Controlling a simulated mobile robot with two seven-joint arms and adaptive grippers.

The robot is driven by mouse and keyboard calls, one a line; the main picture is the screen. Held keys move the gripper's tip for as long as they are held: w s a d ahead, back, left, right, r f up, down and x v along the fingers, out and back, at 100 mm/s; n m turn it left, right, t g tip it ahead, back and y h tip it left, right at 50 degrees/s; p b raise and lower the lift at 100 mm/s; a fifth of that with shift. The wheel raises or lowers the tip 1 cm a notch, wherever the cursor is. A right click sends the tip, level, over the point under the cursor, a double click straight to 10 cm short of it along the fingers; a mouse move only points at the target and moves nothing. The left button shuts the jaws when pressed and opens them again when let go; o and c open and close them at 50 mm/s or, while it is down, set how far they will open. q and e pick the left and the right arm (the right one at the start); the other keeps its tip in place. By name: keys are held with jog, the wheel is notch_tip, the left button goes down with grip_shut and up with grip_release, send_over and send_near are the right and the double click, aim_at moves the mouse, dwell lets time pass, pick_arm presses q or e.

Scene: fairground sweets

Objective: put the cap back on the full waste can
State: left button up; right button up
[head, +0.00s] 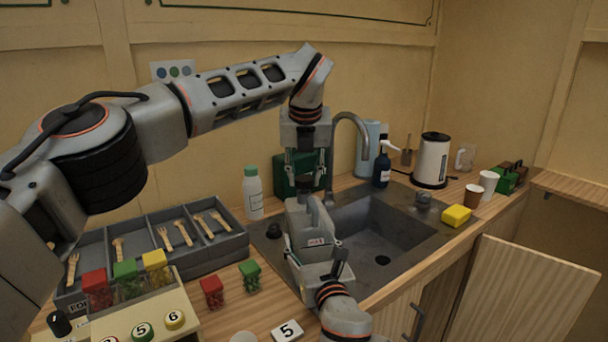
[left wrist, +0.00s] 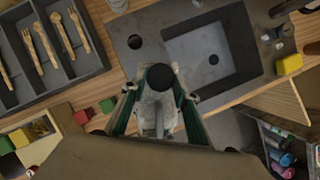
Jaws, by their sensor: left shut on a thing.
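My left gripper (head: 306,180) hangs pointing down above the counter, left of the sink. In the left wrist view its two greenish fingers (left wrist: 161,95) stand apart around a dark round piece, which looks like the cap (left wrist: 159,77). The cap is too hidden in the head view to make out. My right arm reaches up from below. Its gripper (head: 312,210) is just under the left one, and its fingers are hidden. I cannot clearly pick out the waste can. A dark green box (head: 280,176) shows behind my left fingers.
The sink (head: 385,240) with its tap (head: 362,130) lies right of my grippers. A grey cutlery tray (head: 205,262), a white bottle (head: 253,196) and small red and green jars stand left. Kettle (head: 433,160), sponge (head: 456,215) and cups are right. A cabinet door (head: 525,295) hangs open.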

aim_at(298, 180)
pick_arm(q)
jog(key=shift+f, duration=0.9)
jog(key=shift+f, duration=0.6)
pick_arm(e)
jog(key=c, duration=0.6)
pick_arm(q)
jog(key=m, duration=0.2)
jog(key=m+h, duration=0.1)
jog(key=shift+a+m+h, duration=0.3)
jog(key=shift+a+m, duration=0.05)
jog(key=shift+m, duration=0.05)
pick_arm(e)
jog(key=shift+c, duration=0.2)
pick_arm(q)
jog(key=m+h, duration=0.1)
jog(key=m, duration=0.2)
jog(key=m+g+h, duration=0.1)
jog(key=m, duration=0.2)
jog(key=shift+w+a+g, duration=0.15)
jog(key=shift+w+g, duration=0.05)
jog(key=shift+g, duration=0.1)
jog(key=o, duration=0.7)
